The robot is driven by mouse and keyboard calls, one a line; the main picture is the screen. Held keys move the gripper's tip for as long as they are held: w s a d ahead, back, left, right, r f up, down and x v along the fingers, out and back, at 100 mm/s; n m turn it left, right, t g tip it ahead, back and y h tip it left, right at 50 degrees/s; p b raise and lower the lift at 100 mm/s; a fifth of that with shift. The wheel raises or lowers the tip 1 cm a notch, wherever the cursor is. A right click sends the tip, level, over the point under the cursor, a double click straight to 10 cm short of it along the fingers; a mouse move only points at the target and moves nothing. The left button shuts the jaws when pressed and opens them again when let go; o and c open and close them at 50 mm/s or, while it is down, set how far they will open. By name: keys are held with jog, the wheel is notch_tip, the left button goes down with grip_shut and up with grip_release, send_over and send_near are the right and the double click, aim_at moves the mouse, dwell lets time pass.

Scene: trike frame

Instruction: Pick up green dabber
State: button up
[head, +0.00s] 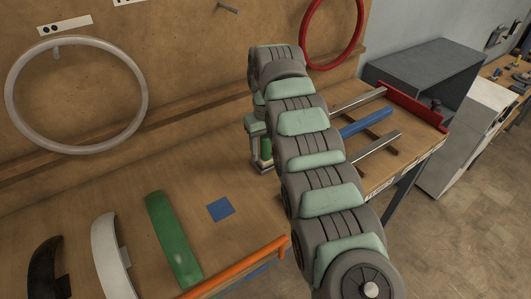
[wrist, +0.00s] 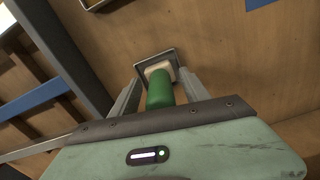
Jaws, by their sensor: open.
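The green dabber (wrist: 162,90) is a green cylinder with a cream end. In the wrist view it lies between the two fingers of my gripper (wrist: 160,84), its cream end over a small grey-edged square tray (wrist: 172,55). Gaps show between the dabber and the fingers, so my gripper looks open around it. In the head view part of the green dabber (head: 266,148) shows between the fingers of my gripper (head: 262,163), low over the table near the back. My arm hides much of that area.
A blue square (head: 221,209) lies on the wooden table. Green (head: 173,240), white (head: 112,255) and black (head: 45,265) curved fenders lie left. An orange bar (head: 235,268) is in front. Metal bars and a red bracket (head: 412,107) stand right. Bare tabletop lies left of my gripper.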

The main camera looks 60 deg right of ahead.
jog(key=shift+f, duration=0.1)
grip_shut()
dwell(0.6)
